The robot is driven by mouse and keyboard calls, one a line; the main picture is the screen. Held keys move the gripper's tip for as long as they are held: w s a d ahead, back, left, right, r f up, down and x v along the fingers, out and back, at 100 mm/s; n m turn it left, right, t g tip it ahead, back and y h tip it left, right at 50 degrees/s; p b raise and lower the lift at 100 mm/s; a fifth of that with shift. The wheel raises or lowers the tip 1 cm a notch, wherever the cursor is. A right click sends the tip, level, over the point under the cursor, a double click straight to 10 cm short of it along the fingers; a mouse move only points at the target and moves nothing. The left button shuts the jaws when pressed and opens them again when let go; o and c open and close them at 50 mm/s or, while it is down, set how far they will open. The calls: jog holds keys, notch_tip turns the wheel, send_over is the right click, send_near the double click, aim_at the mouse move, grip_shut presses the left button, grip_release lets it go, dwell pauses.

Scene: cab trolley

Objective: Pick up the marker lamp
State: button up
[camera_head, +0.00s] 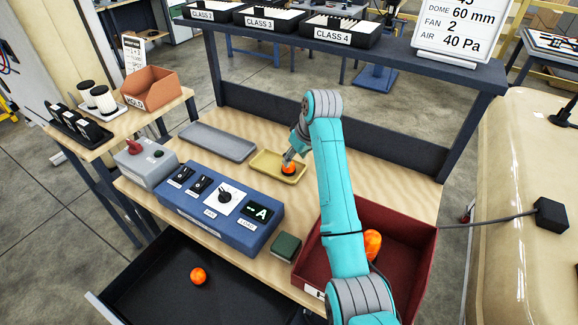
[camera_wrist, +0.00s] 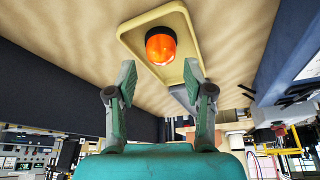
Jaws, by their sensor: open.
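An orange lamp (camera_head: 289,169) with a dark base stands in a small yellow tray (camera_head: 265,163) on the wooden bench top. The lamp shows in the wrist view (camera_wrist: 161,47), upper middle, inside the tray (camera_wrist: 127,38). My gripper (camera_head: 291,157) is at the lamp in the head view and partly hides it. In the wrist view my gripper (camera_wrist: 160,75) has its two fingers spread apart, with nothing between them, and the lamp lies just beyond the fingertips. Another orange lamp (camera_head: 198,276) lies in the open black drawer. An orange item (camera_head: 372,243) is in the red bin, partly behind my arm.
A grey tray (camera_head: 218,142) lies left of the yellow tray. A blue control box (camera_head: 215,208) and a green block (camera_head: 286,246) stand nearer the front. The red bin (camera_head: 413,233) is at right. A dark shelf (camera_head: 400,59) rises behind; bench right of the yellow tray is clear.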

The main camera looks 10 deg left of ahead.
jog(key=shift+x, duration=3.15)
jog(key=shift+a, duration=0.1)
jog(key=c, duration=0.8)
